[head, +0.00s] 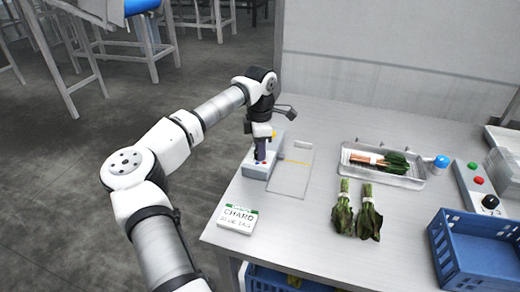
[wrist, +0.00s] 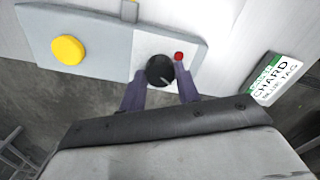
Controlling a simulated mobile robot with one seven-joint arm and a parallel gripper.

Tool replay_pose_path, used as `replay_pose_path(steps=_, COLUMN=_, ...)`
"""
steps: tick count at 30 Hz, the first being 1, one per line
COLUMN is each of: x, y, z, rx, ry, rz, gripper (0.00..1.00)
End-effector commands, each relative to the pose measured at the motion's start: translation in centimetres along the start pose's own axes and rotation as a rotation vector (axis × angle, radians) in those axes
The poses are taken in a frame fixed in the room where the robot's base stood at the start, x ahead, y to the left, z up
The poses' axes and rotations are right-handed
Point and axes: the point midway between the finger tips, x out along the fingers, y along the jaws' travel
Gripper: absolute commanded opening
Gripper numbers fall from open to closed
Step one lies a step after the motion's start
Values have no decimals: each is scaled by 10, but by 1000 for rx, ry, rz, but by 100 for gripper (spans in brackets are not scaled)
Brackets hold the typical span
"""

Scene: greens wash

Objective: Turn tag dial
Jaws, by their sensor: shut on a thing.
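The tag dial (wrist: 160,70) is a round black knob with a pale mark, on the white end plate of a grey device (wrist: 100,25). The device also shows in the head view (head: 258,172) near the table's left edge, where my gripper (head: 261,150) points down onto it and hides the dial. In the wrist view my gripper (wrist: 163,78) has its two dark purple fingers on either side of the dial, shut on it. A red button or light (wrist: 179,56) sits just right of the dial. A large yellow button (wrist: 68,50) is at the device's other end.
A sign (head: 237,219) reading "CHARD BLUE TAG" lies at the table's front left. A clear plate (head: 290,178) adjoins the device. Two leafy bundles (head: 356,210), a tray (head: 408,181) with another bundle, a blue crate (head: 475,265) and a control box (head: 478,187) are to the right.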

Motion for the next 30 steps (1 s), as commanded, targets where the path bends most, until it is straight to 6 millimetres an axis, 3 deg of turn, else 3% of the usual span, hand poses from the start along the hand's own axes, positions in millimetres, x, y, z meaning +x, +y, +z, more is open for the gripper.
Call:
replay_pose_path(steps=15, x=1, y=0, z=0, rx=-394, ry=2, rz=2, gripper=9)
replay_pose_path(steps=30, x=0, y=0, z=0, rx=-524, ry=1, rz=1, gripper=9)
